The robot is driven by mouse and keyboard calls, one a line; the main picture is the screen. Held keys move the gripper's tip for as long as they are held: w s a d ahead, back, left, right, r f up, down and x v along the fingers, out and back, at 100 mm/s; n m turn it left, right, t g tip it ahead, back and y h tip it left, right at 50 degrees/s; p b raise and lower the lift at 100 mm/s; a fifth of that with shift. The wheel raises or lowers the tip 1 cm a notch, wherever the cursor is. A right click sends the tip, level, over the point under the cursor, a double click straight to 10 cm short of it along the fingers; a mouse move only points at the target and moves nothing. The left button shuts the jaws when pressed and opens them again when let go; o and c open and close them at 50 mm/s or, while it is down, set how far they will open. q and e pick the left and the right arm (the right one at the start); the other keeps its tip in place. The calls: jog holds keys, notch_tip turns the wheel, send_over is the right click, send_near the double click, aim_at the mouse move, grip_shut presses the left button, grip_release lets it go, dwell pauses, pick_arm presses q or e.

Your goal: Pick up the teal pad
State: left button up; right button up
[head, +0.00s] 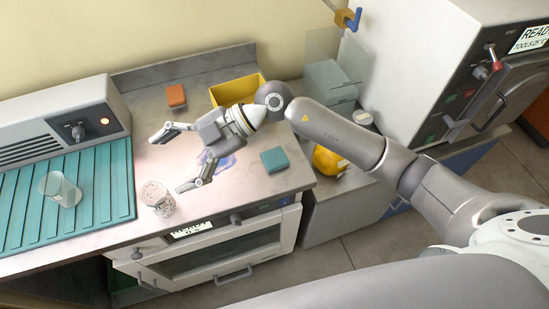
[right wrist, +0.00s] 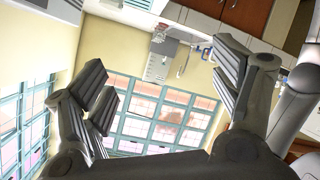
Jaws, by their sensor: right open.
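The teal pad (head: 275,160) lies flat on the grey counter, near its front right corner, in the head view. My right gripper (head: 172,162) is open and empty above the counter, to the left of the pad and apart from it. Its fingers point left, away from the pad. In the right wrist view the open fingers of my right gripper (right wrist: 165,85) frame only a wall and windows, and the pad is not seen there. My left gripper is not in view.
An orange pad (head: 176,95) and a yellow bin (head: 238,91) stand at the back. A speckled jar (head: 157,198) stands near the front edge. A purple-blue patch (head: 222,160) lies under the gripper.

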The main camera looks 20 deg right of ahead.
jog(key=w+d+f+m+h, duration=0.1)
jog(key=w+d+f+h, duration=0.2)
jog(key=d+f+h, duration=0.35)
jog(key=m+h, duration=0.4)
jog(key=h, duration=0.3)
send_over(276, 157)
jog(key=f, duration=0.2)
jog(key=shift+t, duration=0.4)
jog(key=f, duration=0.1)
jog(key=f+p, duration=0.1)
jog(key=f, duration=0.2)
jog(key=shift+w+d, duration=0.2)
jog(key=shift+w, duration=0.05)
jog(key=shift+s+f+p, duration=0.1)
jog(key=shift+f+p, duration=0.45)
jog(key=shift+f, duration=0.05)
notch_tip(276, 157, down, 4)
jog(key=shift+s+a+r+p, duration=0.15)
jog(key=shift+r+p, duration=0.05)
jog(key=shift+p, duration=0.5)
jog(key=shift+f, duration=0.45)
jog(key=shift+c, duration=0.3)
jog(key=c, duration=0.8)
